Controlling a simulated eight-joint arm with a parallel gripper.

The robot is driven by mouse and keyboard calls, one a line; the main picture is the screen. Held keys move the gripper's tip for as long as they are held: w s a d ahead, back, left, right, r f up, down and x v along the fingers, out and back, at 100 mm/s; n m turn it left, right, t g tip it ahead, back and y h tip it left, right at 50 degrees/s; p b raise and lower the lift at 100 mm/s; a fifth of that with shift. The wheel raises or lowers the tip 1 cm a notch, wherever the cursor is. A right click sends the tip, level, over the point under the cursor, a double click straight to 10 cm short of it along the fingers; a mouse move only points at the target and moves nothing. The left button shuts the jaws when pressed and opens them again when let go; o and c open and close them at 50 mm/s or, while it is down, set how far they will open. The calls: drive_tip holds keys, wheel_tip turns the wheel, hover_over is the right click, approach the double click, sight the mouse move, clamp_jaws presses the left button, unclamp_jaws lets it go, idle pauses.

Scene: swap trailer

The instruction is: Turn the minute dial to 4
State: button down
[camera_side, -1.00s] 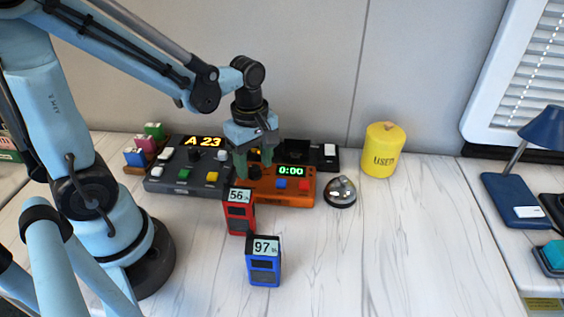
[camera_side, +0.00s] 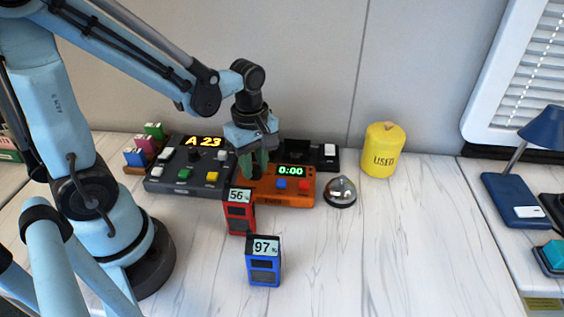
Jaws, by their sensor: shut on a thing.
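The orange timer box (camera_side: 289,199) sits on the white table, with a green lit display (camera_side: 291,171) reading 0:00, a blue button (camera_side: 282,184) and a red button (camera_side: 304,185). My gripper (camera_side: 253,168) points down over the left part of this box. Its greenish fingers are shut on the minute dial, a dark knob left of the display. The fingers hide most of the dial, and I cannot read its pointer or any marks.
A dark grey panel (camera_side: 160,185) reading A 23 adjoins on the left. In front stand a red meter (camera_side: 240,222) reading 56 and a blue meter (camera_side: 263,271) reading 97. A silver bell (camera_side: 340,193) and yellow canister (camera_side: 383,150) are right. The front-right table is clear.

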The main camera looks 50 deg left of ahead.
sight(254, 168)
drive_tip(key=shift+m, duration=3.2)
drive_tip(key=c, duration=0.8)
unclamp_jaws()
drive_tip(key=shift+c, duration=0.2)
drive_tip(key=shift+r, duration=0.1)
wheel_tip(254, 168, up, 12)
drive_tip(key=shift+m, duration=0.3)
